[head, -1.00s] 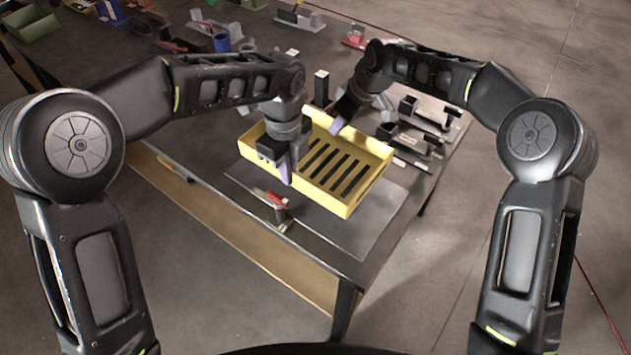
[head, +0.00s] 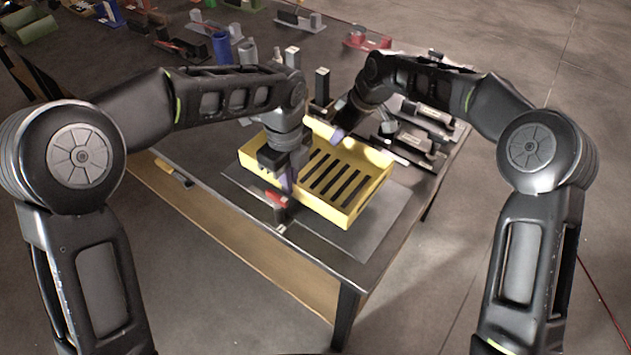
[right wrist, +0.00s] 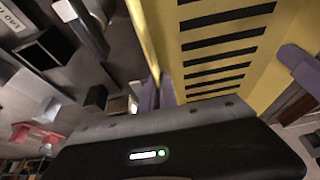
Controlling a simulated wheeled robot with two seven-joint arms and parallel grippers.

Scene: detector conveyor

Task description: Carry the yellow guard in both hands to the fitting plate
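The yellow guard (head: 352,207), a shallow tray with a slotted floor, is over the grey fitting plate (head: 375,233) near the table's front corner. I cannot tell whether it touches the plate. My left gripper (head: 287,182) is at the guard's near left wall, one purple finger showing outside it; it looks shut on that wall, whose inner side is hidden. My right gripper (head: 338,133) is at the far wall. In the right wrist view, its purple fingers (right wrist: 160,94) lie on both sides of the yellow wall (right wrist: 143,35), shut on it.
A red-handled clamp (head: 276,199) stands at the plate's near left edge, close to my left gripper. Black fixtures (head: 410,140) are right of the guard. A dark upright block (head: 321,86) and a blue cup (head: 221,47) stand behind. A yellow-handled tool (head: 172,172) lies at the left edge.

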